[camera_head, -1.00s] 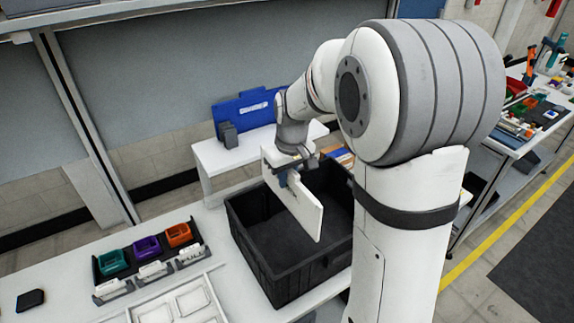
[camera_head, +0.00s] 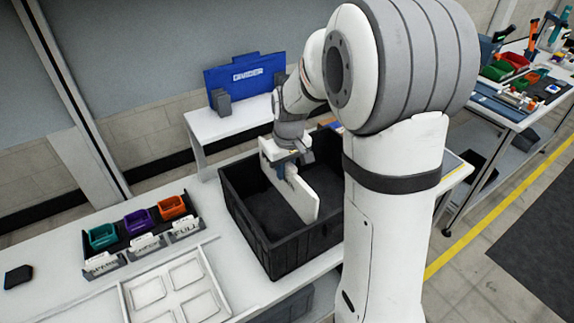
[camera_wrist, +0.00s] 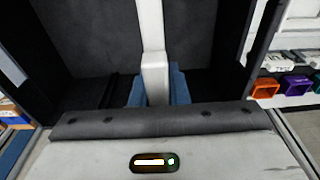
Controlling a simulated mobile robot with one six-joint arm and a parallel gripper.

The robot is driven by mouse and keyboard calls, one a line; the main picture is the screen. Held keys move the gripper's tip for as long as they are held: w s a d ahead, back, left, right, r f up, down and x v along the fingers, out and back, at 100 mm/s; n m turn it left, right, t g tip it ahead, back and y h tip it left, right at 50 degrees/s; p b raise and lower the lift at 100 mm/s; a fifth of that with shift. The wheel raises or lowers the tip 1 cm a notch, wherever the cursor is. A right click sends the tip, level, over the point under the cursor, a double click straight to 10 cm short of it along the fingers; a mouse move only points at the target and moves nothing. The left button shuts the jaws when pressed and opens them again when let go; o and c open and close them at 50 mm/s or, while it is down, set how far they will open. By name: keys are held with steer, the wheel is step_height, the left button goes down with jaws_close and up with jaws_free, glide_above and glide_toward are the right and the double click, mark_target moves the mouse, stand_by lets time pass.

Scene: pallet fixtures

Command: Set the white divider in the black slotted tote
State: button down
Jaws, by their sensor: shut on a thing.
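The white divider (camera_head: 301,198) is a flat upright panel. My gripper (camera_head: 288,163) is shut on its top edge. In the head view the divider hangs at the opening of the black slotted tote (camera_head: 248,222), its lower part inside the walls. The wrist view shows the divider (camera_wrist: 150,25) edge-on between the blue fingertips of my gripper (camera_wrist: 157,85), with the dark tote interior (camera_wrist: 80,40) around it. Whether the divider's ends sit in slots cannot be told. My arm hides the tote's right side.
A blue board marked "DIVIDER" (camera_head: 245,76) stands on a white side table behind the tote. Left of the tote are a rack of teal, purple and orange bins (camera_head: 140,222) and a white compartment tray (camera_head: 175,290). A second workbench (camera_head: 500,105) is at right.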

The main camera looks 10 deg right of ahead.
mark_target(285, 197)
steer(key=shift+f+b, duration=2.9)
steer(key=shift+f, duration=1.2)
steer(key=shift+s+f+b, duration=0.1)
steer(key=shift+f+b, duration=0.65)
steer(key=c, duration=1.3)
jaws_free()
steer(key=shift+s+d+r, duration=0.1)
steer(key=shift+s+r, duration=0.05)
steer(key=shift+r, duration=1.15)
steer(key=shift+s+r, duration=0.15)
steer(key=shift+r, duration=1.15)
steer(key=shift+s+d+r, duration=0.1)
steer(key=shift+s+r, duration=0.05)
steer(key=shift+r, duration=1.15)
